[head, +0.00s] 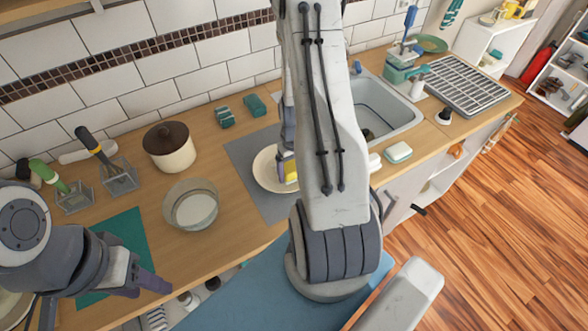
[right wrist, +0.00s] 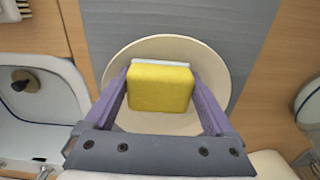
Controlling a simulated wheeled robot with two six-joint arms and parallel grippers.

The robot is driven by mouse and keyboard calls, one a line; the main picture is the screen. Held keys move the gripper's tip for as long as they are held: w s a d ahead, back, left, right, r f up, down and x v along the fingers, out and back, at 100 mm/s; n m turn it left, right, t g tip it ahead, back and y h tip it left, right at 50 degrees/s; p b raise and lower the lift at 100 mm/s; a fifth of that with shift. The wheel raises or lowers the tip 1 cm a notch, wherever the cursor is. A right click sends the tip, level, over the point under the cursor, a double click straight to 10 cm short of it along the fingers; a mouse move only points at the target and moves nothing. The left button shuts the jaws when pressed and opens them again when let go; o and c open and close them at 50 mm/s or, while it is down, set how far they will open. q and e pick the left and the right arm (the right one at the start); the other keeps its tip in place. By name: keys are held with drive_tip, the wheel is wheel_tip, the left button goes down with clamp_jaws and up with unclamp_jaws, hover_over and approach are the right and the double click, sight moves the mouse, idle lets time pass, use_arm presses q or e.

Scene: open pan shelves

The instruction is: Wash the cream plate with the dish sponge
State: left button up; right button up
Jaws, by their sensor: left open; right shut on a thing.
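The cream plate (head: 268,176) lies on a grey mat on the counter, partly hidden by my right arm in the head view. It also shows in the right wrist view (right wrist: 215,72). My right gripper (right wrist: 160,82) is shut on the dish sponge (right wrist: 160,90), yellow with a pale layer on its far side. The sponge is over the plate's middle; I cannot tell whether it touches. In the head view only a bit of the sponge (head: 291,172) shows beside my arm. My left gripper (head: 148,284) is open and empty at the counter's front left, by a teal mat.
The sink (head: 395,112) lies right of the plate, with a white soap block (head: 398,152) at its front edge. A glass bowl (head: 191,204) and a brown-lidded pot (head: 169,147) stand left. The grey mat (head: 243,152) has bare room around the plate.

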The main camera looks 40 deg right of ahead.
drive_tip(key=shift+s+a, duration=0.2)
drive_tip(key=shift+s, duration=0.5)
drive_tip(key=shift+a, duration=0.2)
drive_tip(key=shift+a, duration=0.5)
drive_tip(key=shift+a, duration=0.7)
drive_tip(key=shift+r+p, duration=0.3)
drive_tip(key=shift+r, duration=0.05)
